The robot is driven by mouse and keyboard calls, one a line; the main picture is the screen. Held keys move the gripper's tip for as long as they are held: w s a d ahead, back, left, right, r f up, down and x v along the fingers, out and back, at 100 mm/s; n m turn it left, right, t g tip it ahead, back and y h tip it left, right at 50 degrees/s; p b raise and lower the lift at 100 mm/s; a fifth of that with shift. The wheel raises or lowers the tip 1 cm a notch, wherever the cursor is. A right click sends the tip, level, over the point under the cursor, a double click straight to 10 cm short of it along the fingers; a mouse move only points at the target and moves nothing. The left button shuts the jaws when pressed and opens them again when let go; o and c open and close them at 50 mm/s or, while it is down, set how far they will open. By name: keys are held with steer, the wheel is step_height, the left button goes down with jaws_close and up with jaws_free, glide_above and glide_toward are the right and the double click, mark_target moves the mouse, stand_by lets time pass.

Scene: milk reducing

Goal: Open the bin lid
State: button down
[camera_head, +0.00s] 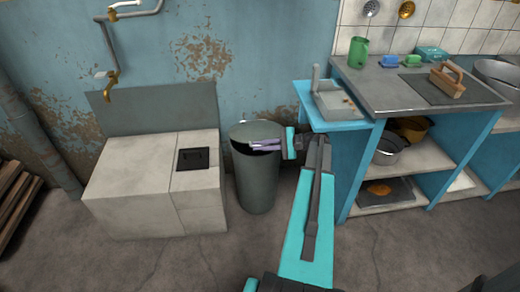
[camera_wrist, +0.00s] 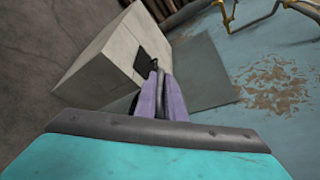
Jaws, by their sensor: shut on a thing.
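The bin (camera_head: 257,190) is a tall dark grey-green cylinder standing on the floor between the white block and the blue counter. Its round lid (camera_head: 252,130) is tilted, with a dark gap showing under its left front edge. My gripper (camera_head: 264,145) reaches in from the right, its purple fingers at the lid's front. In the wrist view the fingers (camera_wrist: 160,98) are close together on a thin dark grey piece, which looks like part of the lid. The exact grip point is partly hidden by the fingers.
The floor in front of the bin is clear.

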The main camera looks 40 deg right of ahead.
steer(key=shift+w, duration=0.15)
steer(key=c, duration=1.8)
jaws_free()
steer(key=shift+c, duration=0.2)
steer(key=shift+s+d, duration=0.1)
steer(key=shift+s, duration=0.1)
steer(key=v, duration=0.7)
